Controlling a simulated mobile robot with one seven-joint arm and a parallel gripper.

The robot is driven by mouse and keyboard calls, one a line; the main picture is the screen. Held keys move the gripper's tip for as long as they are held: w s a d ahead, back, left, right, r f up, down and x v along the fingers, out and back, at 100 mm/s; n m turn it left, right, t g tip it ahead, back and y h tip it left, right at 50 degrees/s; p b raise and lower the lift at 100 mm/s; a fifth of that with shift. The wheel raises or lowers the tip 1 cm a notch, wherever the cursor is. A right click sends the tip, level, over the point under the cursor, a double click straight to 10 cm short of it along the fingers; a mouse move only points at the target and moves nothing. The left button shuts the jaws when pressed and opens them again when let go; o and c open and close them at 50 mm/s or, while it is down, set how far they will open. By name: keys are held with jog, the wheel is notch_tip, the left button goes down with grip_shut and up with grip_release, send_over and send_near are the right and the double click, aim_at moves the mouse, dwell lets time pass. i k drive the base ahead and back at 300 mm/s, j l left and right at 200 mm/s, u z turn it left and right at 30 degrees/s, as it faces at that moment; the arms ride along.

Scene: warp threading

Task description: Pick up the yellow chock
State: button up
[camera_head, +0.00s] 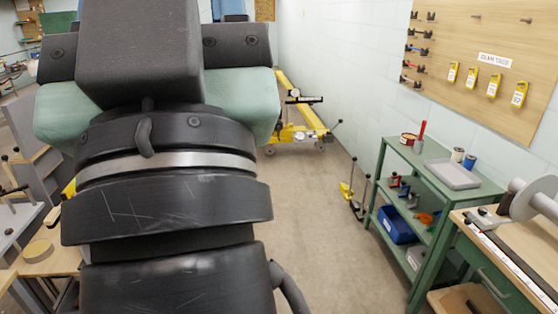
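A small yellow piece with a dark upright rod, which looks like the yellow chock (346,190), is on the floor left of the green shelf cart. A darker piece with a similar rod (359,208) stands beside it, close in front. My large dark arm with pale green parts fills the left and centre of the view. My gripper's fingertips do not show, so its opening and anything in it cannot be seen.
A yellow wheeled frame (301,130) stands at the back by the wall. The green shelf cart (436,170) and a wooden-topped bench (520,250) line the right side. The concrete floor (315,235) between my arm and the cart is clear.

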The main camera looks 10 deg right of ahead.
aim_at(346, 190)
jog(key=i+l+z, duration=0.35)
jog(key=i, duration=0.7)
jog(key=i+z, duration=0.35)
jog(key=i, duration=1.75)
jog(key=i+j+z, duration=0.1)
jog(key=i, duration=1)
jog(key=i+j, duration=0.1)
jog(key=i, duration=0.95)
jog(key=i+j+z, duration=0.15)
jog(key=i+z, duration=0.15)
jog(key=i, duration=0.2)
jog(key=i+j+z, duration=0.3)
jog(key=i, duration=0.2)
jog(key=l, duration=0.1)
